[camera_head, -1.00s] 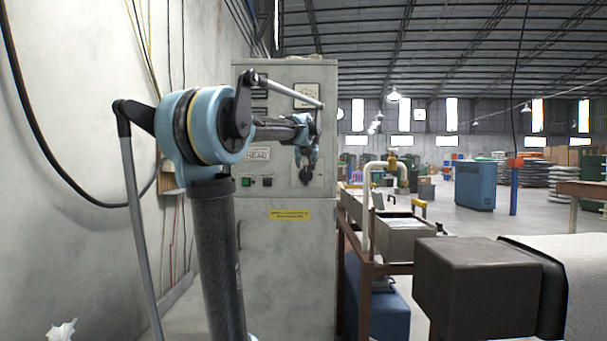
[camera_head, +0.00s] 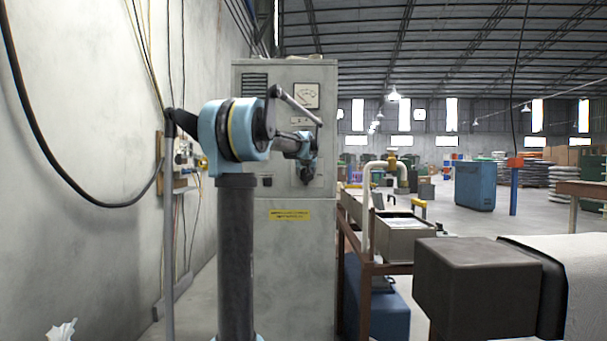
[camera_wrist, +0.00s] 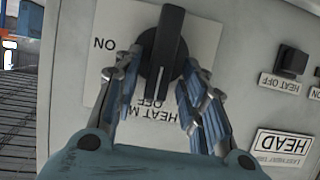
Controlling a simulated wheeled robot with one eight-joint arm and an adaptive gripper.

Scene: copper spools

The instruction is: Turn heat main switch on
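The heat main switch is a black rotary knob (camera_wrist: 163,50) on a white label plate (camera_wrist: 208,22) of the grey cabinet. In the wrist view the label reads upside down, with ON to the left and OFF below the knob. The knob's white pointer line faces OFF. My gripper (camera_wrist: 160,70) has one blue-padded finger on each side of the knob. The fingers look open, with narrow gaps to the knob; contact is not clear. In the head view my gripper (camera_head: 305,168) is at the cabinet front and mostly hides the switch.
A HEAT OFF push button (camera_wrist: 292,60) and a HEAD label (camera_wrist: 285,146) are beside the switch. The cabinet (camera_head: 293,265) stands near the left wall, with a wall-mounted electrical box (camera_head: 183,160). A rack with grey tanks (camera_head: 405,238) is right of the cabinet.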

